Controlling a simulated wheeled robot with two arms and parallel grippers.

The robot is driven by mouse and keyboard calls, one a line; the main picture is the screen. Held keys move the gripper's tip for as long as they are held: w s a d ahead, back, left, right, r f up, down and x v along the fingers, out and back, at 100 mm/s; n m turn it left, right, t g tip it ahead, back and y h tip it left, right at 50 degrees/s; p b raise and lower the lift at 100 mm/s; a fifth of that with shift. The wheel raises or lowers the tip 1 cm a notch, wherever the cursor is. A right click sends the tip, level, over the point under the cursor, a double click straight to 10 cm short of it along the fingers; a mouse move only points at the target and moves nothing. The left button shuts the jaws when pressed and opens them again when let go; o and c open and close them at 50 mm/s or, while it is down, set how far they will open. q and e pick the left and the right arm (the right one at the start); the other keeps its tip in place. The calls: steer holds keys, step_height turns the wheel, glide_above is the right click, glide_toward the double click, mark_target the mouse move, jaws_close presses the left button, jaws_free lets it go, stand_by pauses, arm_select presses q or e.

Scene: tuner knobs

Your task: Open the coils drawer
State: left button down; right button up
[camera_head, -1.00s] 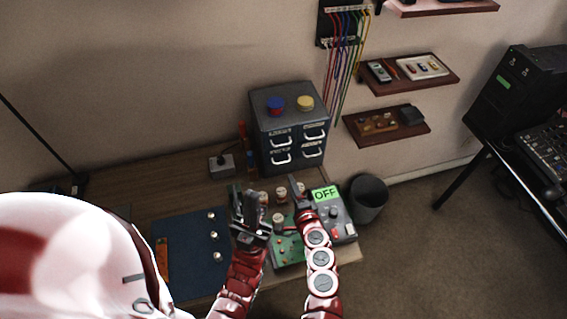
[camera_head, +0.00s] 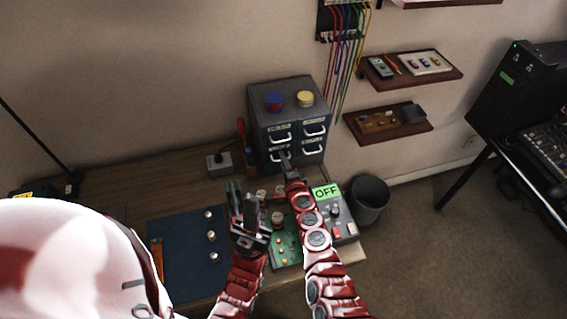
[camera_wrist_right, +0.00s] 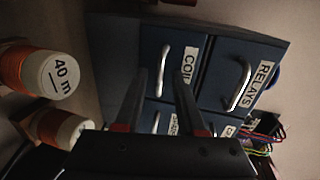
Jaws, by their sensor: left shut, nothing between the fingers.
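The dark cabinet (camera_head: 259,143) has several drawers with pale handles. In the right wrist view, turned on its side, the coils drawer (camera_wrist_right: 149,53) has a partly hidden "COI…" label and a silver handle (camera_wrist_right: 162,70). It is the lower left drawer and looks closed. My right gripper (camera_head: 286,157) is in front of it. In the wrist view its open fingers (camera_wrist_right: 160,72) stand on either side of the handle's line; contact cannot be told. My left gripper (camera_head: 242,190) is shut and empty above the desk, left of the green circuit board.
The relays drawer (camera_wrist_right: 241,80) is above the coils drawer. Orange-and-white spools (camera_wrist_right: 57,75) stand in front of the cabinet. A tuner box with an "OFF" sign (camera_head: 326,192) and a green board (camera_head: 287,249) lie nearby. A blue mat (camera_head: 185,262) is at left.

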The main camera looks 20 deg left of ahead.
jaws_close()
stand_by(1.4)
